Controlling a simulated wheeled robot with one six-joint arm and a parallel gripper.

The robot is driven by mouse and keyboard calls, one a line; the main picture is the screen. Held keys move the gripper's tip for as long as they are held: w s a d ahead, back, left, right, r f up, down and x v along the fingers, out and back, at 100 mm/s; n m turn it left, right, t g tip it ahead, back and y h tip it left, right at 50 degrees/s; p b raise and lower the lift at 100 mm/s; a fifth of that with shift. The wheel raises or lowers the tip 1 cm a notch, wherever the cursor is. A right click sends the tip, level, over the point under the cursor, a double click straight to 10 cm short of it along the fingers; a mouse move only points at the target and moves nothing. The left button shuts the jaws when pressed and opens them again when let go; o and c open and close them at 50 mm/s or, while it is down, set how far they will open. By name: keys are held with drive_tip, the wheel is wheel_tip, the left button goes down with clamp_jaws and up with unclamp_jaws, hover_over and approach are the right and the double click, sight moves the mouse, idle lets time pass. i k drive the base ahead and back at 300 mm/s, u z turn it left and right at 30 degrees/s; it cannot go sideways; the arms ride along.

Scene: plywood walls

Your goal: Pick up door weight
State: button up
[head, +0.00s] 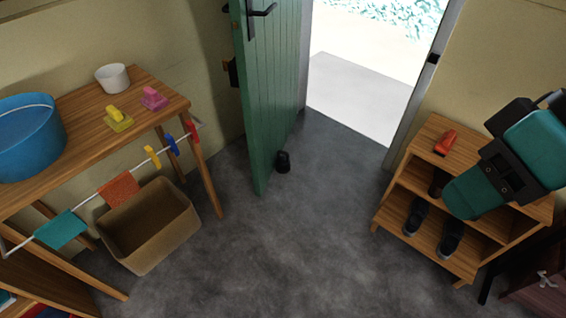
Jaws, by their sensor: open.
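A small black door weight (283,162) stands on the grey floor, at the foot of the open green door (268,95), near the door's free edge. It looks dark and compact, and its finer shape is too small to tell. It appears close beside the door; I cannot tell whether they touch. My teal and black arm shows at the right, in front of the shoe rack, well apart from the weight. My gripper's fingertips do not show.
A wooden table (90,112) with a blue tub (28,145) stands left, a brown bin (150,240) partly beneath it. A wooden shoe rack (425,140) with dark shoes (451,238) stands right. The middle floor is clear up to the bright doorway (365,95).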

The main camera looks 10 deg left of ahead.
sight(282, 165)
drive_tip(key=k, duration=0.6)
drive_tip(key=u, duration=0.3)
drive_tip(key=i, duration=0.85)
drive_tip(key=u, duration=0.7)
drive_tip(key=i, duration=0.75)
drive_tip(key=u, duration=0.25)
